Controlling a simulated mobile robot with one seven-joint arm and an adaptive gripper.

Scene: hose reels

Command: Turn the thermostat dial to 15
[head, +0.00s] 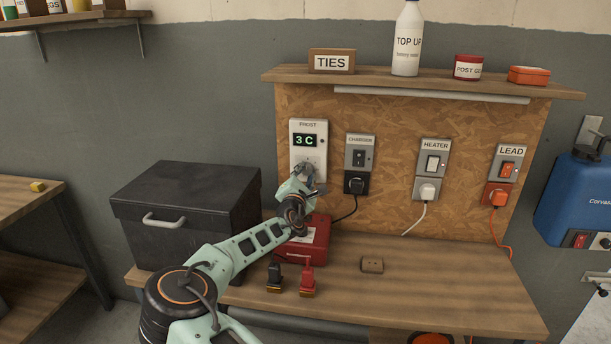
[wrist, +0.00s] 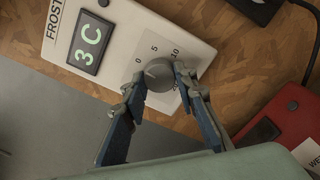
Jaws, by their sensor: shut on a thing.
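The thermostat is a white panel (head: 296,139) labelled FROST, mounted on the chipboard at the left. Its display (head: 305,140) reads 3 C in green. In the wrist view the panel (wrist: 128,35) is tilted, with the display (wrist: 90,43) at upper left. The grey round dial (wrist: 158,76) has the marks 0, 5 and 10 visible around it; marks further round are hidden behind my fingers. My gripper (wrist: 160,84) is shut on the dial, one finger on each side. In the head view my gripper (head: 308,174) covers most of the dial.
Beside the panel are the CHARGER switch (head: 359,156), HEATER switch (head: 433,160) and LEAD switch (head: 508,168). A red box (head: 303,248) stands below my gripper, and a black chest (head: 188,215) stands left. The shelf (head: 420,83) overhangs above. The bench's right part is clear.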

